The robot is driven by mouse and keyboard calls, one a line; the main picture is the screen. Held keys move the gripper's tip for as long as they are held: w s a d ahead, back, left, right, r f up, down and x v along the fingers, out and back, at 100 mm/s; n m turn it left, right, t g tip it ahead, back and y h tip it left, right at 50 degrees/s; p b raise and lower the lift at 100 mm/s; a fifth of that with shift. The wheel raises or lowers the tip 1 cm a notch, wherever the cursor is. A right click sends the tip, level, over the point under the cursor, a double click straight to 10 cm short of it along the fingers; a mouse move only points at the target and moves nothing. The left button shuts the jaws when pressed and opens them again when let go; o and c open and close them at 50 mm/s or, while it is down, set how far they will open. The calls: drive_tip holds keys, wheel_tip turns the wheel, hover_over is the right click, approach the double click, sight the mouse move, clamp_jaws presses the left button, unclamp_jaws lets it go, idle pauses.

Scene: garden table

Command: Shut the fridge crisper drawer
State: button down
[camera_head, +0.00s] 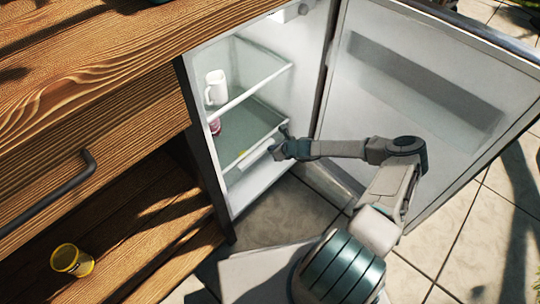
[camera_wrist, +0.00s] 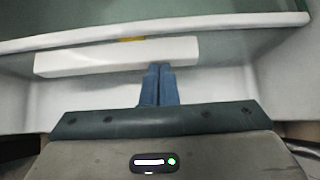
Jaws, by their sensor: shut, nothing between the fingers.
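The crisper drawer (camera_wrist: 95,59) shows in the wrist view as a white front low in the open fridge, under the white shelf edge (camera_wrist: 230,25). In the head view the drawer front (camera_head: 251,160) is a pale strip below the lower shelf, partly hidden by my gripper (camera_head: 274,150). My gripper's blue fingers (camera_wrist: 158,68) are shut together and empty. They overlap the lower right part of the drawer front in the wrist view; I cannot tell whether they touch it. How far the drawer stands out is hard to tell. Something yellow (camera_wrist: 131,39) shows just above its front.
The fridge door (camera_head: 395,105) stands wide open on the right, beside my arm. A white mug (camera_head: 216,87) and a pink item (camera_head: 215,126) stand on the fridge shelves. The wooden counter (camera_head: 90,70) is at left, with a yellow cup (camera_head: 72,261) on its lower shelf.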

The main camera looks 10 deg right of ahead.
drive_tip(key=shift+w+r, duration=0.15)
drive_tip(key=shift+w, duration=0.15)
drive_tip(key=shift+a, duration=0.15)
drive_tip(key=shift+r, duration=0.1)
drive_tip(key=s+d+r+p, duration=0.1)
drive_tip(key=s+d+p, duration=0.4)
drive_tip(key=s+d, duration=0.3)
drive_tip(key=s, duration=0.4)
drive_tip(key=shift+d+r+p, duration=0.2)
drive_tip(key=shift+r+p, duration=0.05)
drive_tip(key=shift+p, duration=0.05)
drive_tip(key=shift+s+a, duration=0.1)
drive_tip(key=shift+s, duration=0.1)
